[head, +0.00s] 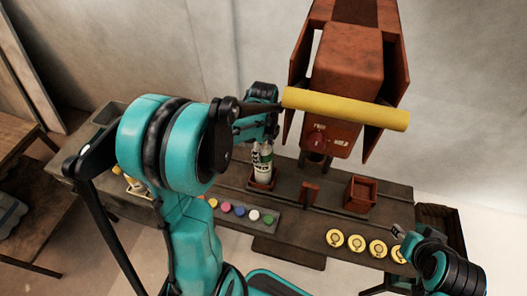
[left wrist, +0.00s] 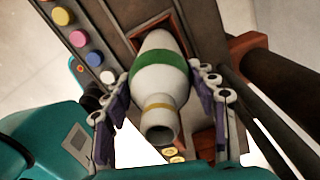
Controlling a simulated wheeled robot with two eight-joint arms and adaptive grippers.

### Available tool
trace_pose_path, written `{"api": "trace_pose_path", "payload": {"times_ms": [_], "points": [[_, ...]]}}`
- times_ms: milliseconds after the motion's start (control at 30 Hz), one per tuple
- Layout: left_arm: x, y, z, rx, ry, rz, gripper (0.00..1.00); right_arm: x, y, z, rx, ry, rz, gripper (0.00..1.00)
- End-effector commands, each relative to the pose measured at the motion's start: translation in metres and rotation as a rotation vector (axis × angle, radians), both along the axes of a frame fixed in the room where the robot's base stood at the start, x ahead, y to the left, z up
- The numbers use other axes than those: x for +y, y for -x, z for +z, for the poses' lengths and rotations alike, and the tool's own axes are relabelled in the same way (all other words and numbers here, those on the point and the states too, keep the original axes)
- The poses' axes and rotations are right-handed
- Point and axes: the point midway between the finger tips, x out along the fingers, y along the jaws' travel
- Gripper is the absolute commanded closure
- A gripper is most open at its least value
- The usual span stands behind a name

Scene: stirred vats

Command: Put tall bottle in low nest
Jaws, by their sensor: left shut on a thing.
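The tall bottle (head: 263,163), white with a green band, stands about upright at the low red-brown nest (head: 262,185) on the bench. My left gripper (head: 262,132) is above it in the head view, partly hidden by my own arm. In the left wrist view the bottle (left wrist: 158,75) is between the two fingers of my left gripper (left wrist: 160,95), which is shut on it. Its far end meets the square nest frame (left wrist: 135,38); I cannot tell if it rests on the nest floor. My right gripper (head: 399,233) is at the lower right, small, its opening unclear.
A taller open box (head: 361,194) stands right of the nest. A rust-coloured machine with a yellow bar (head: 345,109) overhangs the bench. Coloured buttons (head: 240,212) and several yellow discs (head: 356,243) line the front. Another pale bottle (head: 135,187) is at the left.

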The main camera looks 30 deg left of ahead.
Motion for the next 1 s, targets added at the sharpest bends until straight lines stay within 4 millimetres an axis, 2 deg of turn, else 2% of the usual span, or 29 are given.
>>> {"api": "trace_pose_path", "payload": {"times_ms": [100, 133, 200, 500, 633, 767, 1000], "points": [[0.0, 0.0, -0.004, 0.0, 0.0, 0.0, 1.0, 0.0, 0.0, -0.003, 0.0, 0.0, 0.0, 0.6], [0.0, 0.0, -0.003, 0.0, 0.0, 0.0, 0.37, 0.0, 0.0, -0.003, 0.0, 0.0, 0.0, 0.6], [0.0, 0.0, -0.003, 0.0, 0.0, 0.0, 0.22, 0.0, 0.0, -0.002, 0.0, 0.0, 0.0, 0.6], [0.0, 0.0, -0.002, 0.0, 0.0, 0.0, 0.22, 0.0, 0.0, -0.002, 0.0, 0.0, 0.0, 0.6], [0.0, 0.0, 0.007, 0.0, 0.0, 0.0, 0.22, 0.0, 0.0, 0.003, 0.0, 0.0, 0.0, 0.6], [0.0, 0.0, 0.032, 0.0, 0.0, 0.0, 0.22, 0.0, 0.0, 0.01, 0.0, 0.0, 0.0, 0.6], [0.0, 0.0, 0.086, 0.0, 0.0, 0.0, 0.22, 0.0, 0.0, 0.024, 0.0, 0.0, 0.0, 0.6]]}}
